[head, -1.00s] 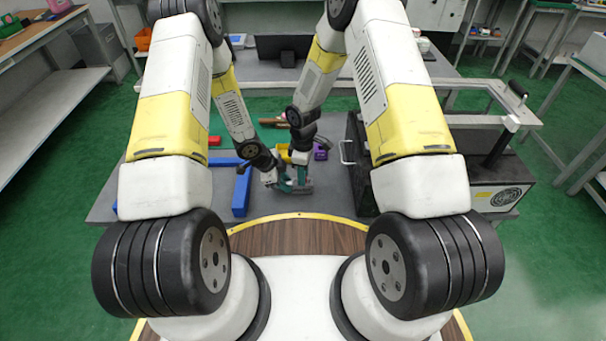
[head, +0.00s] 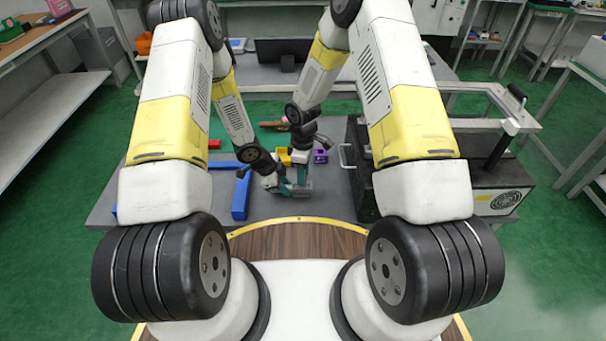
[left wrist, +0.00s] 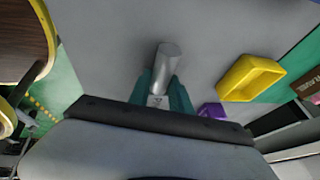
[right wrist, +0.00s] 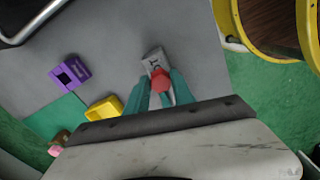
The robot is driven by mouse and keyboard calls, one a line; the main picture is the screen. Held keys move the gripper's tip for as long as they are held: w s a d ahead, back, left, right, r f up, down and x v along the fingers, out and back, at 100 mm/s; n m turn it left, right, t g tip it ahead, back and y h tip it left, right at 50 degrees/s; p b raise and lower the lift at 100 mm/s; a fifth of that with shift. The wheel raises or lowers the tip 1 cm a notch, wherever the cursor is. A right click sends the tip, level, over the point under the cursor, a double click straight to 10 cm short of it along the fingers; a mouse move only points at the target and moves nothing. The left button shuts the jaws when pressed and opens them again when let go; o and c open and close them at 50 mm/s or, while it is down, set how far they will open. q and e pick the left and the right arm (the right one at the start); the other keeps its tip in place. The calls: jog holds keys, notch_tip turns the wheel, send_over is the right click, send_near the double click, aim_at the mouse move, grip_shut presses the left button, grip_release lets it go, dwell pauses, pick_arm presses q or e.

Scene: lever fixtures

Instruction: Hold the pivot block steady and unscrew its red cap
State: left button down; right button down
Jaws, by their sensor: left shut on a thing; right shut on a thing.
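The pivot block (right wrist: 152,60) is a small grey block, seen between the two grippers low over the grey table. Its red cap (right wrist: 161,80) shows in the right wrist view, on the block's near end. My left gripper (left wrist: 162,90) is shut on the grey block, which also shows in the left wrist view (left wrist: 167,58). My right gripper (right wrist: 162,88) is shut on the red cap, its green fingers on either side. In the head view the two grippers meet at the table's near part, and the cap is hidden there.
A yellow bin (right wrist: 104,108) and a purple block (right wrist: 68,73) lie close by on the table. Blue bars (head: 240,192) are to the left, with a red block (head: 214,144) beyond. A large black case (head: 366,190) stands to the right.

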jog(key=shift+r, duration=1.5)
pick_arm(q)
jog(key=c, duration=1.1)
grip_release()
jog(key=shift+r, duration=0.15)
